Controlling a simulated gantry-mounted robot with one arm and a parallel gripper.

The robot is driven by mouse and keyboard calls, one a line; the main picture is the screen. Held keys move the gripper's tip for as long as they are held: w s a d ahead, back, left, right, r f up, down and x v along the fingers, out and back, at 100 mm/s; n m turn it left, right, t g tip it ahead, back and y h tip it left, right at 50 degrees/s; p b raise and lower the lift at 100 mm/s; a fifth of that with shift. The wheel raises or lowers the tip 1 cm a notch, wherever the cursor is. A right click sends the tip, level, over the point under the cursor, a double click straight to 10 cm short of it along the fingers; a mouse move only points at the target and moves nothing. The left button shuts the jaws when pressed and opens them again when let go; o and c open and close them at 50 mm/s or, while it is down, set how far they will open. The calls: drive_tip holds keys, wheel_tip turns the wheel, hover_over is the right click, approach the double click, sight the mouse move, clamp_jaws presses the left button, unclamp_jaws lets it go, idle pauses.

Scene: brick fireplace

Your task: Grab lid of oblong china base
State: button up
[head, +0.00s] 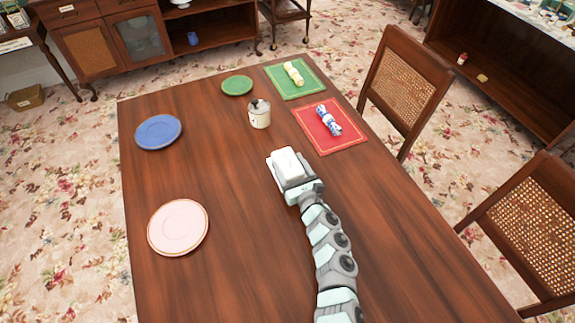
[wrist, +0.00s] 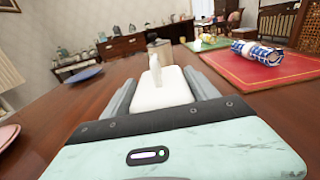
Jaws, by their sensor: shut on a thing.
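A white oblong china lid (head: 286,160) sits between the fingers of my gripper (head: 287,168), near the middle of the wooden table. In the wrist view, the lid (wrist: 162,96) has a smooth, rounded white body and an upright white knob on top. The gripper's two grey fingers (wrist: 160,88) lie along its long sides and are shut on it. The gripper hides its near end. I cannot tell whether a china base is under the lid.
A pink plate (head: 178,228) and a blue plate (head: 158,132) lie at left. Red (head: 316,141) and green (head: 284,88) mats hold rolled napkins. Chairs (head: 404,82) line the right side. The table's middle left is clear.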

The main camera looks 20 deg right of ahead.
drive_tip(key=c, duration=0.9)
